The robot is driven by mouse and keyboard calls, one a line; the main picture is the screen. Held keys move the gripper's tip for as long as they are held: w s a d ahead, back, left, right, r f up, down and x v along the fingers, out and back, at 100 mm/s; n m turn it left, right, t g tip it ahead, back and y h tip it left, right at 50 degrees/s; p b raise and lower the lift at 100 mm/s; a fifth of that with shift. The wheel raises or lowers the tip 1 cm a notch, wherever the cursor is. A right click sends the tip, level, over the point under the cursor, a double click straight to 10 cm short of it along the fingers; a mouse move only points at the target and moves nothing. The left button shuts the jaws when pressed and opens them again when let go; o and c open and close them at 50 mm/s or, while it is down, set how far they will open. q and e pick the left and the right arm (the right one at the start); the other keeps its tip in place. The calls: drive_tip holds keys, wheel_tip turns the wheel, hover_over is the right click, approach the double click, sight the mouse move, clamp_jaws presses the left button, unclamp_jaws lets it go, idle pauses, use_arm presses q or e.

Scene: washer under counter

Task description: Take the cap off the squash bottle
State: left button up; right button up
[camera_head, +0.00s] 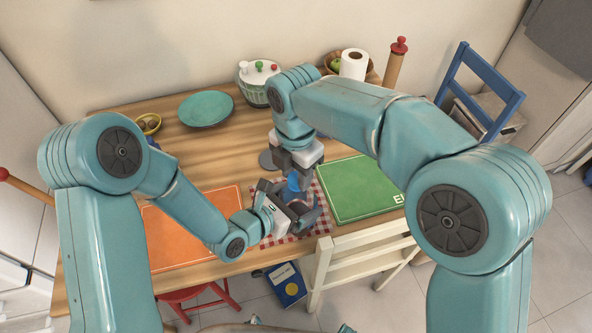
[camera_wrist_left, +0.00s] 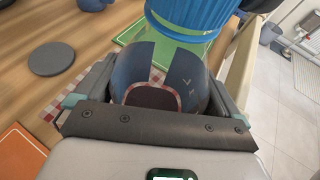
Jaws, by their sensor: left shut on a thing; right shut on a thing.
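The squash bottle (camera_wrist_left: 160,80) has a dark blue body in the left wrist view, with a pale greenish see-through part above it. Its blue ribbed cap (camera_wrist_left: 195,18) shows at the top edge of that view, in line above the bottle. I cannot tell whether it is seated or lifted clear. My left gripper (camera_head: 294,211) is shut around the bottle over the checked cloth (camera_head: 280,238). It also shows in the left wrist view (camera_wrist_left: 158,105). My right gripper (camera_head: 298,172) comes from above and is shut on the blue cap (camera_head: 294,185); its fingertips partly hide it.
An orange mat (camera_head: 175,235) lies left and a green mat (camera_head: 360,190) right on the wooden table. A grey disc (camera_wrist_left: 50,58) lies beside the bottle. A cream chair (camera_head: 345,262) is at the front edge.

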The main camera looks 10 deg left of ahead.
drive_tip(key=n, duration=0.5)
drive_tip(key=shift+w+n, duration=0.2)
drive_tip(key=shift+n, duration=0.1)
drive_tip(key=n, duration=0.2)
drive_tip(key=shift+w+n, duration=0.1)
drive_tip(key=shift+n, duration=0.3)
drive_tip(key=n, duration=0.6)
drive_tip(key=shift+w+d+r, duration=0.1)
drive_tip(key=shift+w, duration=0.05)
drive_tip(key=o, duration=1.2)
drive_tip(key=shift+c, duration=0.2)
drive_tip(key=shift+c, duration=0.4)
